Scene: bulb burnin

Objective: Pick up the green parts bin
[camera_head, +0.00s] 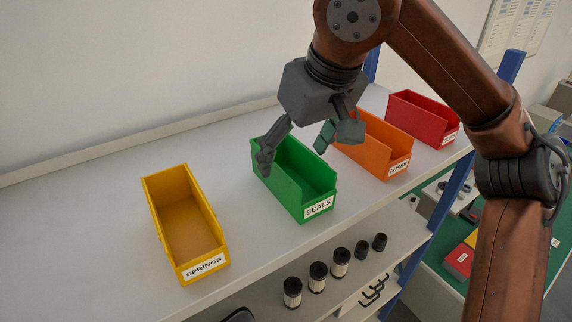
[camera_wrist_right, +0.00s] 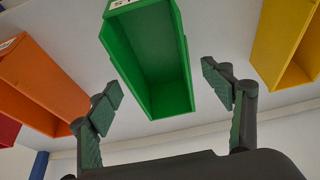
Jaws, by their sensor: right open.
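The green parts bin (camera_head: 293,180), labelled SEALS, stands on the white shelf between a yellow bin and an orange bin. It looks empty. My right gripper (camera_head: 296,152) is open above the far end of the bin, with one finger on each side of it in the picture. In the right wrist view the green bin (camera_wrist_right: 150,60) lies ahead between the spread fingers of the right gripper (camera_wrist_right: 160,98), and neither finger visibly touches it. My left gripper is not in view.
The yellow SPRINGS bin (camera_head: 184,224) stands at the left. The orange bin (camera_head: 374,146) and the red bin (camera_head: 424,117) stand at the right. Several black-and-white cylinders (camera_head: 318,277) stand on a lower shelf. The white upper shelf (camera_head: 80,215) is clear at the left.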

